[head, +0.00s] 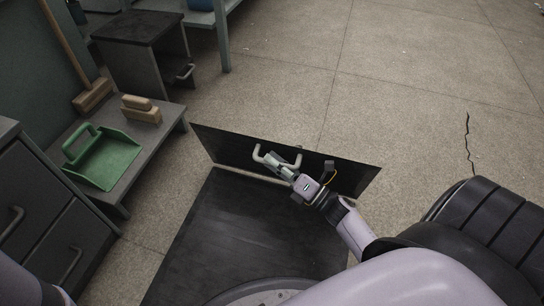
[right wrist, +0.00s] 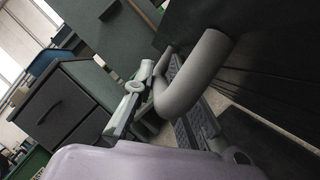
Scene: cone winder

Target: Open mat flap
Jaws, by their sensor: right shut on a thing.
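The mat flap (head: 228,144) is a dark panel at the far end of the black mat (head: 235,225) on the floor. It looks tilted up from the floor, with a thin pale strip between it and the mat. A pale curved handle (head: 257,152) is fixed on the flap. My right gripper (head: 284,165) is shut on the handle, hiding part of it. In the right wrist view the handle (right wrist: 185,85) is a thick grey tube between the fingers, with the dark flap (right wrist: 265,45) at right. My left gripper is not in view.
A grey drawer cabinet (head: 45,220) stands near left, a dark cabinet (head: 140,62) farther back. The floor (head: 420,90) beyond and right is clear.

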